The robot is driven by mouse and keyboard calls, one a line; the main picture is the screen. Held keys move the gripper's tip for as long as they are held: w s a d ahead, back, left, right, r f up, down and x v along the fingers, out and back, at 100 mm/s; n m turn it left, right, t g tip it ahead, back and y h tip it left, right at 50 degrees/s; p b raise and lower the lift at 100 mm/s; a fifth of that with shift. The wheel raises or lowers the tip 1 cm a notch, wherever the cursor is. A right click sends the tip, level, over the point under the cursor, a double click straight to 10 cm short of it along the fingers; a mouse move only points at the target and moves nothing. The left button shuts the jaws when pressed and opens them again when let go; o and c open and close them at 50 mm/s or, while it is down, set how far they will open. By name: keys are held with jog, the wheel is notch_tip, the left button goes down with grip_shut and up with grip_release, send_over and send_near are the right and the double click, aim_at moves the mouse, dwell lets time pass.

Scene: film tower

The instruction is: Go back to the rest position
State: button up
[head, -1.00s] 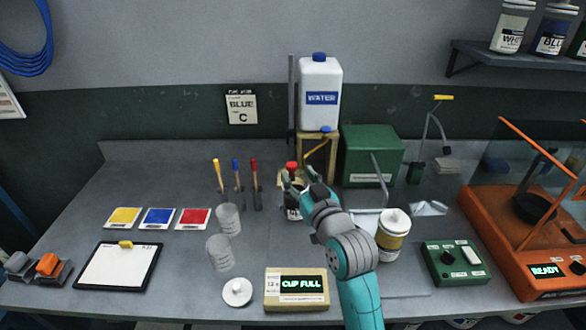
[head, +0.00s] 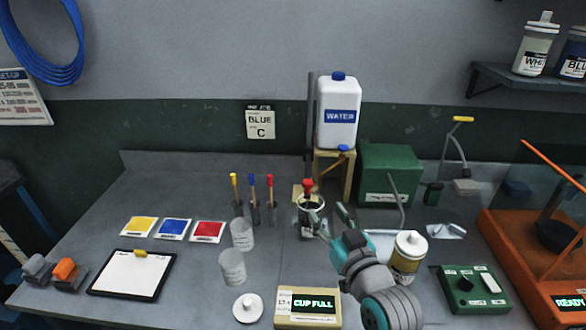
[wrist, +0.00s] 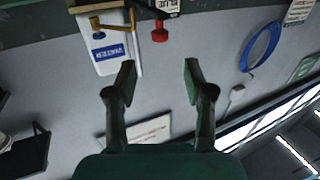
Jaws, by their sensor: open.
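My gripper (head: 328,220) is open and empty, above the bench and just right of a dark cup (head: 311,222) with a white label. In the wrist view my gripper (wrist: 160,80) shows two spread fingers with nothing between them. A red-topped tool (head: 308,188) stands at the dark cup; its red knob (wrist: 160,32) also shows in the wrist view, beyond the fingertips. The white water jug (head: 338,118) stands on a wooden stand behind the cup; it also shows in the wrist view (wrist: 106,55). The display box (head: 308,309) reads "CUP FULL".
A yellow-banded jar (head: 406,262) stands close right of my arm. Two clear cups (head: 233,267) and a white lid (head: 248,307) lie to the left. A green box (head: 388,175), a green control box (head: 474,290) and an orange machine (head: 530,260) fill the right side.

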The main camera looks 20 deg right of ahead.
jog(key=shift+m+g+h, duration=0.3)
jog(key=shift+m+g, duration=0.1)
jog(key=s+f, duration=0.2)
jog(key=f, duration=0.1)
jog(key=s+f, duration=0.6)
jog(key=f, duration=0.1)
jog(key=shift+a, duration=0.1)
jog(key=s+f+g, duration=0.1)
jog(key=s+f, duration=0.7)
jog(key=s, duration=0.4)
jog(key=s+a+f+g, duration=0.1)
jog(key=s, duration=2.1)
jog(key=shift+s+h, duration=0.15)
jog(key=shift+h, duration=0.15)
